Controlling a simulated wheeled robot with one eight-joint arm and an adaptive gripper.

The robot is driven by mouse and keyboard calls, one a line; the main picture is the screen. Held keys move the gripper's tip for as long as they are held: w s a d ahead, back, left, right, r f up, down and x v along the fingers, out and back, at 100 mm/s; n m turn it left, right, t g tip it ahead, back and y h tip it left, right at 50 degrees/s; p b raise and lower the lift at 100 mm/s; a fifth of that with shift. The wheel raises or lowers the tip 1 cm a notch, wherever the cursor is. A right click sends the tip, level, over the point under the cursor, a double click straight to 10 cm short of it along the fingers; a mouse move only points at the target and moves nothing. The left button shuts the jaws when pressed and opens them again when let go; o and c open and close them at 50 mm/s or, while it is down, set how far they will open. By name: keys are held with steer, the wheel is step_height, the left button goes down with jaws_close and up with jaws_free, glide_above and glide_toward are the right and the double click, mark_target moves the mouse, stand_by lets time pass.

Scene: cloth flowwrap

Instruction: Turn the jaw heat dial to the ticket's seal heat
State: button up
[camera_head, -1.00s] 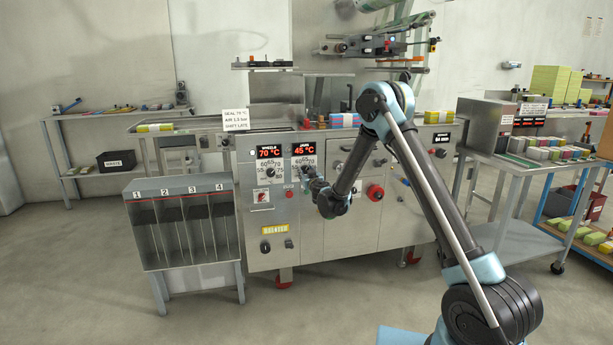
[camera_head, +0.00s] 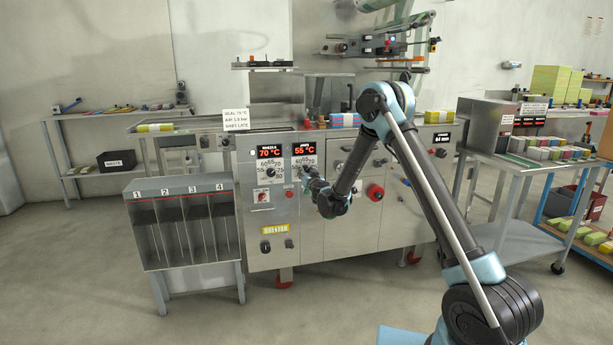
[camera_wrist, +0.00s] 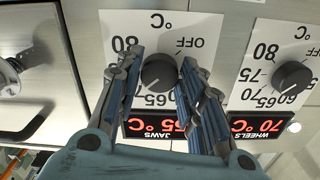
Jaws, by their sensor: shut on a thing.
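The jaw heat dial is a dark round knob (camera_wrist: 159,72) on a white scale plate in the wrist view, which appears upside down there. My gripper (camera_wrist: 158,68) is shut on it, one finger on each side. The fingers hide part of the scale. The jaws display (camera_head: 304,149) reads 55 °C in the head view; in the wrist view the fingers partly cover it. In the head view my gripper (camera_head: 308,174) is at the dial, whose knob is hidden behind it. The ticket (camera_head: 236,119) stands on the machine top; its first line reads SEAL 70 °C or similar, blurred.
The wheels dial (camera_wrist: 293,76) sits close beside the jaws dial, with its display (camera_head: 270,152) at 70 °C. A red switch (camera_head: 261,196) is below it. A red round button (camera_head: 375,192) is right of my gripper. A numbered rack (camera_head: 185,195) stands left.

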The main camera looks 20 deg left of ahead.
steer(key=shift+a, duration=0.1)
steer(key=o, duration=1.1)
steer(key=shift+c, duration=0.2)
steer(key=v, duration=1.2)
steer(key=shift+w+f, duration=0.1)
